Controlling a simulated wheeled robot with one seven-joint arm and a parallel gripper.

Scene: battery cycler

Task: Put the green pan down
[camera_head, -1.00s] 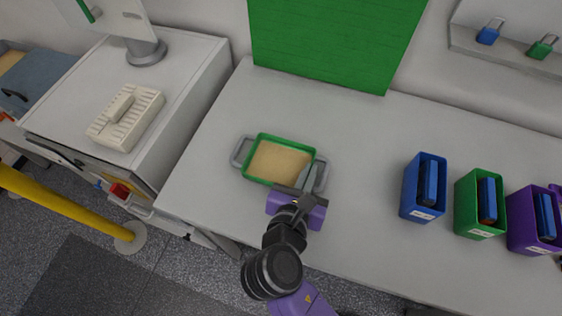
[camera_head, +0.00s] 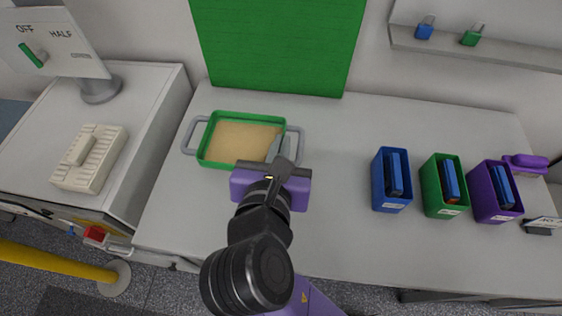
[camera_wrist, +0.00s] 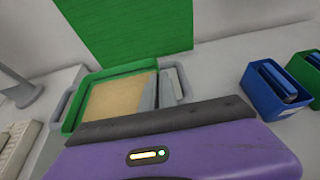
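The green pan (camera_head: 207,145) is a shallow rectangular tray with a tan inside and a grey loop handle at each end. It appears level and seems raised a little above the white worktop; the gap beneath it cannot be seen. My purple gripper (camera_head: 280,150) is at the pan's right handle, its grey fingers closed around it. In the wrist view the pan (camera_wrist: 69,122) lies just beyond the gripper body, with the grey fingers (camera_wrist: 160,88) at its right end. The gripper body hides part of the pan's near edge.
The white worktop (camera_head: 330,215) is bare around and right of the pan. Blue (camera_head: 392,202), green (camera_head: 441,205) and purple (camera_head: 495,208) bins stand to the right. A green board (camera_head: 275,45) stands behind.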

